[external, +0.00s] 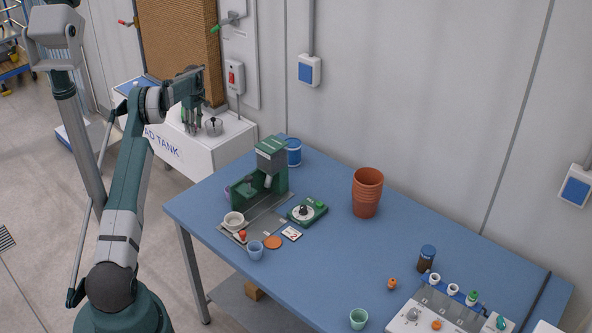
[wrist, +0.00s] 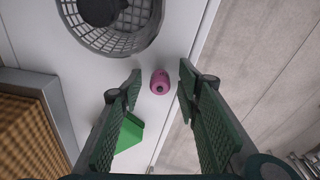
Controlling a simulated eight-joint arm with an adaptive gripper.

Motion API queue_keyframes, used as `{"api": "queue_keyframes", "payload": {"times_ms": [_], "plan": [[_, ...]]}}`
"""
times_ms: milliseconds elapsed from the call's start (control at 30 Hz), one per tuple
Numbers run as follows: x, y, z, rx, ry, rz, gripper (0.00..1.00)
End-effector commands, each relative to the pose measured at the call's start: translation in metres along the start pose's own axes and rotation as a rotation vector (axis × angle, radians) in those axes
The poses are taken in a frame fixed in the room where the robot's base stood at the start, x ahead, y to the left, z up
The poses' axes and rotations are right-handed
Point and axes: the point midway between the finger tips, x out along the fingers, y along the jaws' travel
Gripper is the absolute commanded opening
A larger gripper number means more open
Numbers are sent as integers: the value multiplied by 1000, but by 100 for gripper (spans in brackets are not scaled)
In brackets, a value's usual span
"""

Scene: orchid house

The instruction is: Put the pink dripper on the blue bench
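The pink dripper (wrist: 159,81) is a small rounded piece with a dark hole, lying on a white surface in the wrist view. That surface appears to be the top of the white tank (external: 180,157) at the left in the external view, where I cannot make the dripper out. My gripper (external: 192,130) is over the tank top. In the wrist view my gripper (wrist: 161,74) is open, with the dripper between its fingertips in the picture and nothing held; the remaining height is unclear. The blue bench (external: 330,260) stands to the right of the tank.
A grey mesh basket (wrist: 112,25) is beside the dripper, and a green piece (wrist: 128,134) lies nearby. A brown pad (external: 178,50) stands behind. The bench holds a green machine (external: 271,160), stacked terracotta pots (external: 367,192) and a grey tray (external: 440,312). Its middle front is clear.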

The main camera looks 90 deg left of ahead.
Motion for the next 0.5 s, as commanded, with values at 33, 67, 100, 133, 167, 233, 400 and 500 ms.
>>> {"api": "queue_keyframes", "payload": {"times_ms": [33,67,100,133,167,233,400,500], "plan": [[0,0,0,0,0,0,33],[0,0,0,0,0,0,33],[0,0,0,0,0,0,33],[0,0,0,0,0,0,33],[0,0,0,0,0,0,33],[0,0,0,0,0,0,33],[0,0,0,0,0,0,33],[0,0,0,0,0,0,24]]}}
